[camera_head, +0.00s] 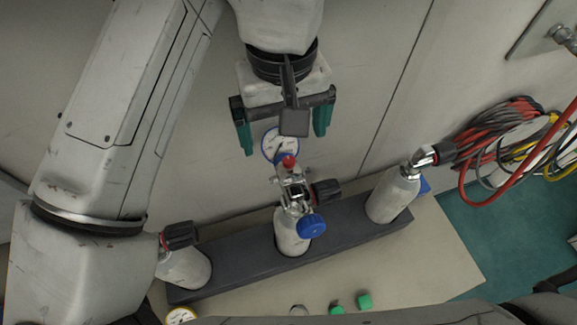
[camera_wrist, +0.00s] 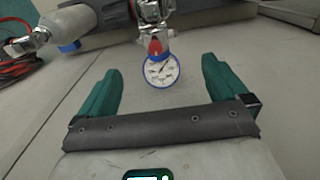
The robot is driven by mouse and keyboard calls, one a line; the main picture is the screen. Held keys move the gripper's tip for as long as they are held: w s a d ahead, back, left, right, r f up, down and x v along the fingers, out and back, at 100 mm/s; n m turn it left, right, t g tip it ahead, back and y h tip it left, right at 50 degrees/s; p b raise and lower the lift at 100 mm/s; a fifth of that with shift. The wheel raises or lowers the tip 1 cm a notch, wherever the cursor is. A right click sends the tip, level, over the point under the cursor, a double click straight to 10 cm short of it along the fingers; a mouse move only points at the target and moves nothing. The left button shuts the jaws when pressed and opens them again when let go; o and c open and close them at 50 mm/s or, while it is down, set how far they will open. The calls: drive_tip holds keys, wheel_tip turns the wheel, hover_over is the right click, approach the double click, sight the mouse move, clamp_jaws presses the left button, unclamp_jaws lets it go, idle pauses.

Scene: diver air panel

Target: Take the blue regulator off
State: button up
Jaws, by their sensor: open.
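The blue regulator (camera_head: 312,225) sits on the valve of the middle white cylinder (camera_head: 290,240). It has a blue knob, a chrome body with a small red part, and a blue-rimmed gauge (camera_head: 281,146) pointing toward my gripper. My gripper (camera_head: 283,140) is open and empty, its green fingers apart on either side of the gauge in the head view. In the wrist view the gauge (camera_wrist: 162,70) shows just beyond and between the fingertips (camera_wrist: 160,72). I cannot tell whether a finger touches it. The cylinder's lower part is hidden in the dark rack.
The dark rack (camera_head: 245,260) also holds a white cylinder at left (camera_head: 184,268) and one at right (camera_head: 392,195). Green caps (camera_head: 364,301) lie on the bench in front. Red, yellow and dark hoses (camera_head: 505,140) hang at right. A pale wall stands behind.

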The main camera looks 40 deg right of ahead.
sight(288, 158)
wheel_tip(288, 158, down, 4)
drive_tip(key=shift+r, duration=0.1)
drive_tip(key=shift+s+d+f, duration=0.1)
drive_tip(key=shift+s+f, duration=0.05)
drive_tip(key=shift+f, duration=1.3)
drive_tip(key=shift+s+d+f, duration=0.1)
drive_tip(key=shift+f, duration=1.3)
drive_tip(key=shift+c, duration=0.2)
drive_tip(key=c, duration=1.5)
